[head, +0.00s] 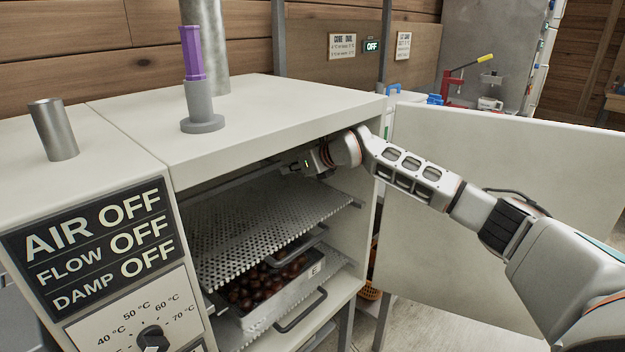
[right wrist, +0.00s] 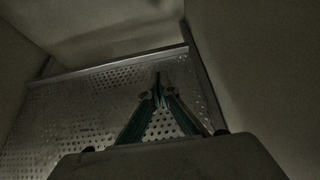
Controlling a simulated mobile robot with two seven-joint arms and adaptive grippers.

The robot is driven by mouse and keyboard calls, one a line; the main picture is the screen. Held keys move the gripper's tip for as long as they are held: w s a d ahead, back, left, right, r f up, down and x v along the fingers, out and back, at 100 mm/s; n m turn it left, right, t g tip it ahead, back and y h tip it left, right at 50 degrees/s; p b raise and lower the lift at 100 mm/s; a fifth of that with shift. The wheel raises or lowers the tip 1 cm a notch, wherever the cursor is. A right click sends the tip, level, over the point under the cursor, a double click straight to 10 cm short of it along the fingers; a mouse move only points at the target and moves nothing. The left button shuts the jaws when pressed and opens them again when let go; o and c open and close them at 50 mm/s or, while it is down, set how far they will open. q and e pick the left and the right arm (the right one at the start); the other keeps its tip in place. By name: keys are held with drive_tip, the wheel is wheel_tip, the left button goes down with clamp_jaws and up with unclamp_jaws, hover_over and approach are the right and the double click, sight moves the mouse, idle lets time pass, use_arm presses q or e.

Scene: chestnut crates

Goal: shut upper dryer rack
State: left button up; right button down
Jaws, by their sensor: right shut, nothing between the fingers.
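The upper dryer rack (head: 265,222) is a bare perforated metal tray inside the open dryer cabinet (head: 255,100), with a dark handle (head: 300,245) at its front edge. Its front part sticks out toward the cabinet opening. My right gripper (head: 287,170) reaches into the cabinet above the rack, below the top panel; its tips are small and dim there. In the right wrist view the gripper (right wrist: 159,82) is shut and empty over the perforated rack (right wrist: 85,105), near a raised rim. I cannot tell whether it touches the rack. My left gripper is not in view.
A lower rack (head: 338,262) holds a crate (head: 290,304) of chestnuts. The open dryer door (head: 490,170) stands to the right, behind my right arm. A purple-and-grey post (head: 203,110) and a metal cylinder (head: 54,130) stand on top. The control panel (head: 95,245) reads OFF.

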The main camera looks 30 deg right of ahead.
sight(336, 206)
drive_tip(key=s+d, duration=0.1)
drive_tip(key=s, duration=0.1)
drive_tip(key=s+d, duration=0.1)
drive_tip(key=s, duration=0.2)
drive_tip(key=s+d, duration=0.1)
drive_tip(key=s, duration=0.2)
drive_tip(key=shift+s, duration=0.2)
drive_tip(key=shift+d, duration=0.1)
